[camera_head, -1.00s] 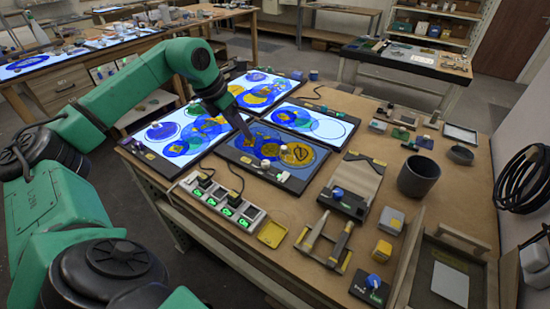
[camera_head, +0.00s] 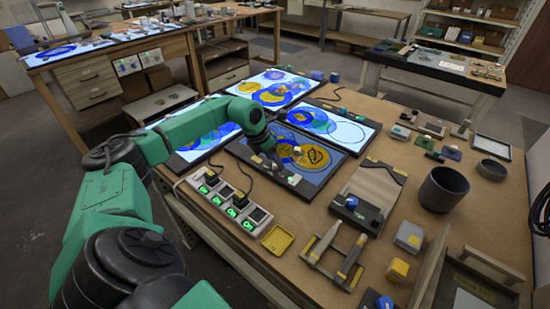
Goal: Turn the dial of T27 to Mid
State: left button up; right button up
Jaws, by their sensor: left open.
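Several light panels with blue and yellow circles lie on the wooden bench. The one nearest the front is dim (camera_head: 338,153); the others, such as the right panel (camera_head: 352,131) and the back panel (camera_head: 265,78), glow white. I cannot read which one is T27. My left gripper (camera_head: 285,173) is open, pointing down at the front edge strip of the dim panel. A small pale knob (camera_head: 294,180) shows beside its fingertips; I cannot tell whether they touch. The gripper hides part of that strip. My right gripper is out of view.
A power strip (camera_head: 228,205) with green lights and plugs lies in front of the dim panel. A yellow tray (camera_head: 278,239), a blue-knobbed box (camera_head: 352,204), a tool rack (camera_head: 333,258) and a dark cup (camera_head: 443,189) stand nearby on the bench.

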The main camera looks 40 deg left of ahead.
pick_arm(q)
jog(key=shift+w+d+f, duration=0.1)
jog(key=shift+w+f, duration=0.15)
jog(key=shift+f, duration=0.4)
grip_shut()
